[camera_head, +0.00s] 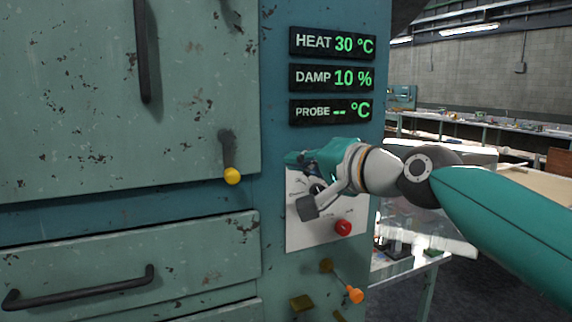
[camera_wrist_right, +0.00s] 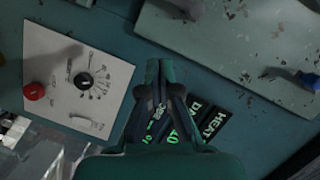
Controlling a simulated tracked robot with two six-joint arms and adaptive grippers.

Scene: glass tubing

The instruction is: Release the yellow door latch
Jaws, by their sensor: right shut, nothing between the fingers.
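The yellow door latch is a dark lever with a round yellow knob (camera_head: 232,176), near the lower right corner of the upper teal door (camera_head: 75,100) in the head view. The lever hangs almost straight down from its pivot. My right gripper (camera_head: 292,158) is to the right of the latch, in front of the cabinet's control column and apart from the knob. In the right wrist view its fingers (camera_wrist_right: 160,72) are together and empty. A dark fitting at the top of that view may be the latch; its knob cannot be made out. My left gripper is out of view.
A white control panel (camera_head: 296,240) with a red button (camera_head: 343,228) is partly behind my right arm. Displays (camera_head: 332,78) are above it. An orange-tipped lever (camera_head: 355,295) sits below. A drawer (camera_head: 130,265) with a dark handle is under the door.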

